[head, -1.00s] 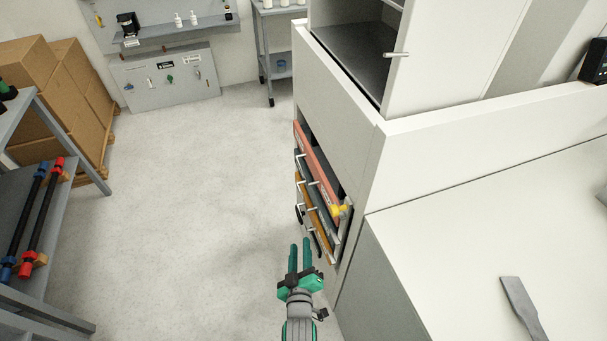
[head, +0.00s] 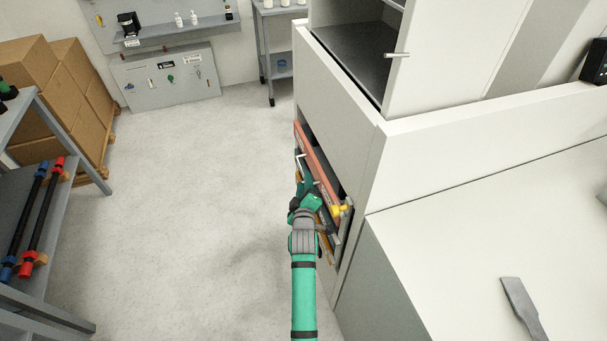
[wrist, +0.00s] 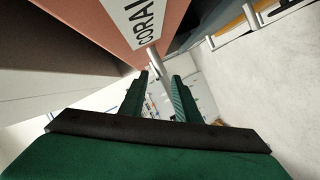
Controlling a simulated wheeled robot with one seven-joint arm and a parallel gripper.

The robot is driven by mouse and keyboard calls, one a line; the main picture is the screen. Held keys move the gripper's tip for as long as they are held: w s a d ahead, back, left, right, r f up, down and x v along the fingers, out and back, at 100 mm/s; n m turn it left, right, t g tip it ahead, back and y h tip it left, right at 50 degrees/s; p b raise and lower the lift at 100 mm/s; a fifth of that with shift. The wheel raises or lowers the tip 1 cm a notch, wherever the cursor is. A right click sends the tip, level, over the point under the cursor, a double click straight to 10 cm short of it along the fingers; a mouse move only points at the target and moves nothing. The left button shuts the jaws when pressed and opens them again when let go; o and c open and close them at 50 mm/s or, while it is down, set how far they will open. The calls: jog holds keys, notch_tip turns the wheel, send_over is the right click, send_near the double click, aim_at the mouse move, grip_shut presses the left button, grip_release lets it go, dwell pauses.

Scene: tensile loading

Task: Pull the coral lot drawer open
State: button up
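The coral lot drawer (head: 316,158) is the top one in a stack in the side of the white cabinet. It stands out a little at the top of the stack. In the wrist view its coral front (wrist: 172,18) carries a white label reading CORAL. A pale bar handle (wrist: 154,60) sticks out below the label. My gripper (wrist: 160,77) is open, and the handle's end appears in line with the gap between its fingertips. I cannot tell if the fingers touch it. In the head view my gripper (head: 304,178) is in front of the drawer stack and hides parts of the lower drawers.
Lower drawers with bar handles, one yellow (wrist: 257,8), are close beside my gripper. The white cabinet (head: 345,125) rises to the right. Open floor (head: 190,210) lies to the left, with a grey shelf rack (head: 45,200) at far left.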

jog(key=shift+x, duration=2.95)
jog(key=shift+a, duration=0.15)
grip_shut()
